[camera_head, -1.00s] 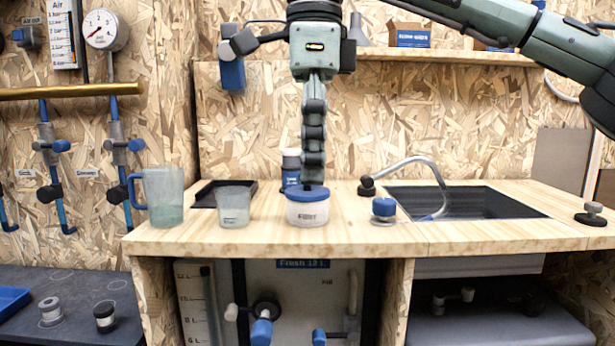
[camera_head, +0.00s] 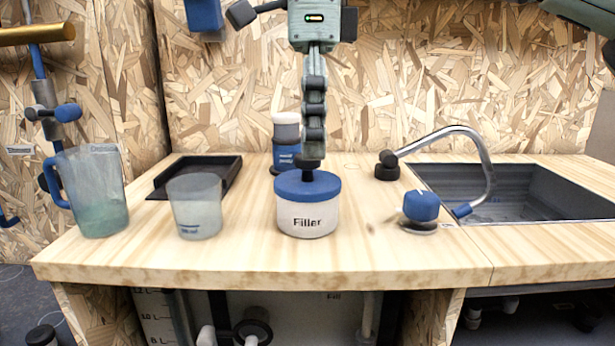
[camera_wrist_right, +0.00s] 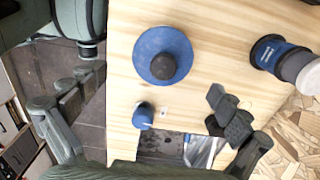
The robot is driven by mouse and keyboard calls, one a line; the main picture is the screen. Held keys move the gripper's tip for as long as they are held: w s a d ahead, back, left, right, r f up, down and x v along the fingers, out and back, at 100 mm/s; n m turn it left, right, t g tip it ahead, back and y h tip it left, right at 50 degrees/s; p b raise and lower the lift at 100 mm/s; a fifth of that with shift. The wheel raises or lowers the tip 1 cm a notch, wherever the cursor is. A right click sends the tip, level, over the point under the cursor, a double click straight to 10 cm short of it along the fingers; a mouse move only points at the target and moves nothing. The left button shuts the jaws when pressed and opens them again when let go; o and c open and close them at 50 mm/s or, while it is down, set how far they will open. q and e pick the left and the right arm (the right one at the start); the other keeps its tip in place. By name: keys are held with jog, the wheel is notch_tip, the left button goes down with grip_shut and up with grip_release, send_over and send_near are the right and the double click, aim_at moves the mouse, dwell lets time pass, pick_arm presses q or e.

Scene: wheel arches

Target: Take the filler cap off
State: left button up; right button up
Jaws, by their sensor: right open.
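The filler jar (camera_head: 307,219) is a white tub labelled "Filler" standing on the wooden counter. Its blue cap (camera_head: 290,186) sits on top, with a dark round knob in the middle. My right gripper (camera_head: 311,152) points down from above, its fingers seen edge-on in line with the knob and partly hiding it. In the right wrist view the gripper (camera_wrist_right: 150,103) is open, its fingers wide apart. The cap (camera_wrist_right: 146,45) and its knob (camera_wrist_right: 163,66) show above the midpoint between the fingertips, with nothing held. My left gripper is not in view.
Left of the jar stand a clear cup (camera_head: 195,208), a blue-handled jug (camera_head: 97,195) and a black tray (camera_head: 228,172). A blue-labelled bottle (camera_head: 286,140) is behind. A blue knob (camera_head: 421,206), a tap (camera_head: 480,150) and a sink (camera_head: 520,195) are right. Bare counter lies in front.

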aim_at(312, 170)
notch_tip(312, 170, down, 4)
jog(key=shift+w+r, duration=0.1)
